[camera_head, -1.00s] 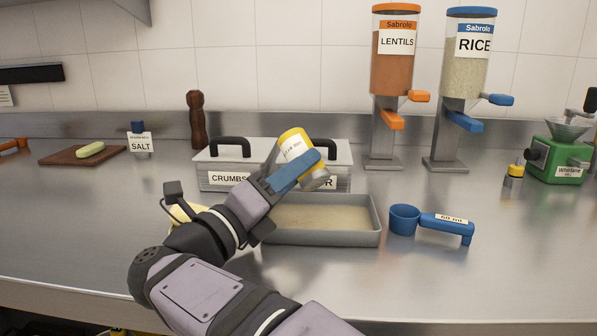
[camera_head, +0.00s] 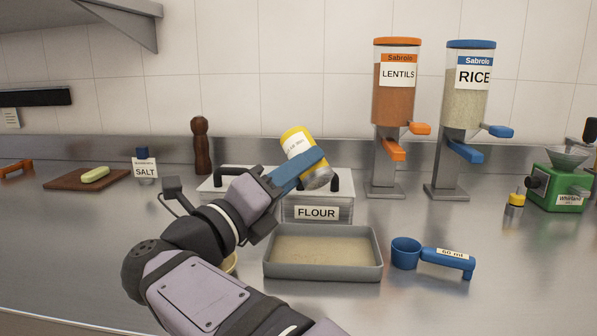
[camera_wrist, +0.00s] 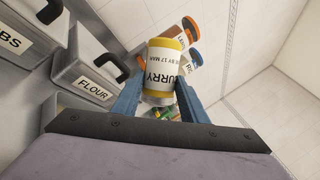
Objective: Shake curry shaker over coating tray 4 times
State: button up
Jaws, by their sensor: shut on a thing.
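The curry shaker (camera_head: 297,142) is a yellow cylinder with a white label and a grey end. My gripper (camera_head: 304,170) is shut on it. The shaker is tilted, with its yellow end up and to the left and its grey end down and to the right. In the wrist view the curry shaker (camera_wrist: 166,65) sits between the two blue fingers of my gripper (camera_wrist: 160,97), and its label partly reads "CURRY". The coating tray (camera_head: 323,270) is grey and shallow, with a pale layer inside. It lies on the counter, lower in the picture than the shaker.
A flour bin (camera_head: 316,212) stands behind the tray. A blue measuring scoop (camera_head: 432,254) lies right of the tray. Lentils (camera_head: 396,110) and rice (camera_head: 466,110) dispensers stand at the back right. A salt shaker (camera_head: 144,165) and board (camera_head: 60,181) are at the left.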

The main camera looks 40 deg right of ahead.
jog(key=shift+f+b, duration=3.5)
jog(key=shift+b, duration=0.5)
notch_tip(320, 180, up, 7)
jog(key=p, duration=0.4)
notch_tip(320, 180, down, 7)
jog(key=b, duration=0.8)
